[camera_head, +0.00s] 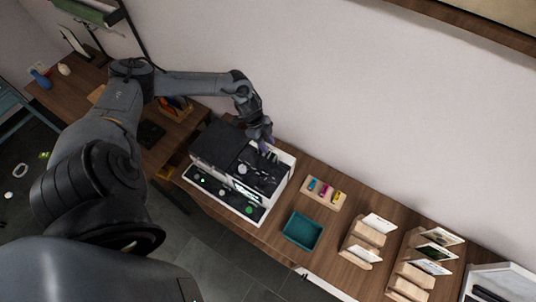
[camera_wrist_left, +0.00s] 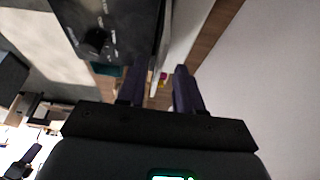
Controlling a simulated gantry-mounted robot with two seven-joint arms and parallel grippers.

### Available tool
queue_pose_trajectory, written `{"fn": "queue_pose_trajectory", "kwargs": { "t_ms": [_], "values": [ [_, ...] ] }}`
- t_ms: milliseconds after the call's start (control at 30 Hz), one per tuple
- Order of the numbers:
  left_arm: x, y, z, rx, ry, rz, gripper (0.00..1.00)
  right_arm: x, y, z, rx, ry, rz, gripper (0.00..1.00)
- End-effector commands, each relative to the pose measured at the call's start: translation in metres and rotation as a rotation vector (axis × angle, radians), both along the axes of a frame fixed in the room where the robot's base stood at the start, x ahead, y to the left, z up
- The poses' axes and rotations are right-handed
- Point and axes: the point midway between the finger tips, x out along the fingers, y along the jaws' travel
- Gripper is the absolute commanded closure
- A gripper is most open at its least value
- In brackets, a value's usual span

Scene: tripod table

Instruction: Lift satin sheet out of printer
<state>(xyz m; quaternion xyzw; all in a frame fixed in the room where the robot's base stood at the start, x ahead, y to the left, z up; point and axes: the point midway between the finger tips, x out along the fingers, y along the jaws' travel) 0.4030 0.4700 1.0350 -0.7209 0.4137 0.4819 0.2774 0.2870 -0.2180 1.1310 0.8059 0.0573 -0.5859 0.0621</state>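The printer (camera_head: 218,146) is a dark, boxy machine in a white housing on the wooden counter, with small lights along its front. My left gripper (camera_head: 266,147) is over its back right part, fingers pointing down. In the left wrist view the two dark purple fingers (camera_wrist_left: 158,88) stand apart. A thin pale edge (camera_wrist_left: 161,50) shows between and beyond them, beside the dark printer panel (camera_wrist_left: 120,25) with a knob. I cannot tell whether that edge is the satin sheet or part of the housing.
A teal tray (camera_head: 302,231) stands right of the printer. Behind it is a wooden holder (camera_head: 325,194) with small coloured pieces. Wooden stands with cards (camera_head: 379,223) are farther right. The wall (camera_head: 400,110) rises close behind the counter.

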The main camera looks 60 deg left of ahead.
Motion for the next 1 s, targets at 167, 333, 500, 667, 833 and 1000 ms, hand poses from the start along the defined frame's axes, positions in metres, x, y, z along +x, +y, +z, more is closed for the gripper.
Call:
{"fn": "queue_pose_trajectory", "kwargs": {
  "t_ms": [167, 333, 500, 667, 833, 1000],
  "values": [
    [0.001, -0.007, -0.02, -0.004, 0.001, 0.002, 0.65, 0.0, -0.001, 0.01, -0.005, 0.0, 0.004, 0.57],
    [0.004, -0.013, -0.039, -0.003, 0.0, 0.001, 0.65, 0.0, -0.002, 0.011, -0.007, -0.001, 0.004, 0.57],
    [0.005, -0.014, -0.044, 0.0, 0.001, 0.0, 0.65, 0.0, -0.001, 0.011, -0.005, 0.0, 0.004, 0.57],
    [0.005, -0.014, -0.044, 0.0, 0.001, 0.0, 0.65, 0.0, -0.001, 0.011, -0.002, 0.0, 0.001, 0.57],
    [0.005, -0.014, -0.044, 0.0, 0.001, 0.0, 0.89, 0.0, 0.0, 0.011, 0.002, 0.0, -0.002, 0.57],
    [0.005, -0.014, -0.044, 0.0, 0.001, 0.0, 1.0, 0.0, 0.001, 0.011, 0.004, 0.001, -0.003, 0.57]
  ]
}}
